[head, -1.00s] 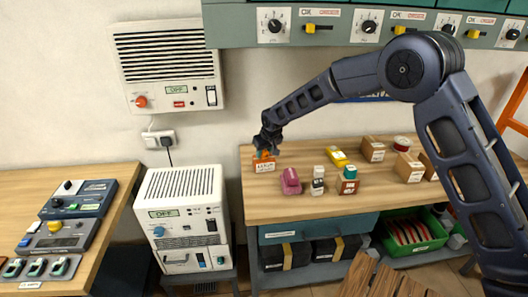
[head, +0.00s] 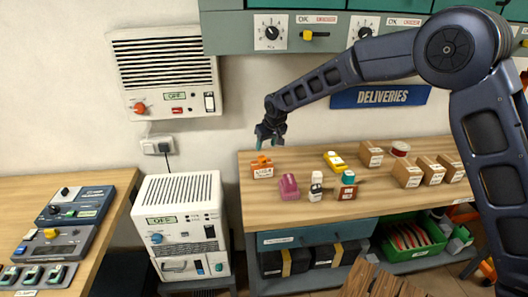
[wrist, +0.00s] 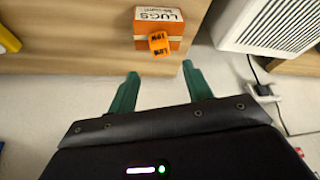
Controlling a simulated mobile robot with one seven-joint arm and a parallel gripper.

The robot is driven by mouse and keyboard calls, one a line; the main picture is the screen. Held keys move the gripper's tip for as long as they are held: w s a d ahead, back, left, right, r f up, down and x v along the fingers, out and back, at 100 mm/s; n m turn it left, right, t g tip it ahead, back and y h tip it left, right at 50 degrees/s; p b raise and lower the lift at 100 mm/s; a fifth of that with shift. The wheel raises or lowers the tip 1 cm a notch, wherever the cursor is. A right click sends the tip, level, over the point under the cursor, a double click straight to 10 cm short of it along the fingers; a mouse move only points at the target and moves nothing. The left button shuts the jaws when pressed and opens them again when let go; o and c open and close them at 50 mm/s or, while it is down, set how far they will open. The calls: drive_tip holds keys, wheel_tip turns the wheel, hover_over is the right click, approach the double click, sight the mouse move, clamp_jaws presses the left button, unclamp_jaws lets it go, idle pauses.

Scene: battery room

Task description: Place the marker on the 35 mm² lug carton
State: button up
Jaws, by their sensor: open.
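The orange marker (head: 261,160) rests on top of a small lug carton (head: 263,173) at the left end of the wooden bench. In the wrist view the marker (wrist: 159,43) bears the word LOW and sits towards one edge of the carton (wrist: 145,29), whose white label reads LUGS. The size on the label is too small to read. My gripper (head: 271,143) is above and behind the carton, apart from the marker. Its green fingers (wrist: 162,88) are spread, with nothing between them.
Right of the carton stand a pink object (head: 288,187), a white-capped bottle (head: 316,188), a teal-topped item (head: 348,179) and a yellow item (head: 334,161). Several brown cartons (head: 407,174) fill the bench's right side. The wall and the DELIVERIES sign (head: 382,96) are behind.

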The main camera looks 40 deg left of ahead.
drive_tip(key=shift+v, duration=1.45)
drive_tip(key=w+d+r+m+t, duration=0.15)
drive_tip(key=w+d+r, duration=0.4)
drive_tip(key=d, duration=0.55)
drive_tip(key=w+d+r+m+h, duration=0.15)
drive_tip(key=w+d+r, duration=0.4)
drive_tip(key=d, duration=0.65)
drive_tip(key=w+d+r+m, duration=0.2)
drive_tip(key=w+d+r, duration=0.35)
drive_tip(key=d, duration=0.55)
drive_tip(key=s+d+r+m+t+h, duration=0.1)
drive_tip(key=s+d+r+m, duration=0.15)
drive_tip(key=d, duration=1.35)
drive_tip(key=s+d+r+m+h, duration=0.15)
drive_tip(key=s+d, duration=0.25)
drive_tip(key=d, duration=1.2)
drive_tip(key=s+d+f+m, duration=0.4)
drive_tip(key=s+d, duration=0.9)
drive_tip(key=shift+s+d+f, duration=0.25)
drive_tip(key=shift+s+d, duration=0.05)
drive_tip(key=shift+s, duration=0.1)
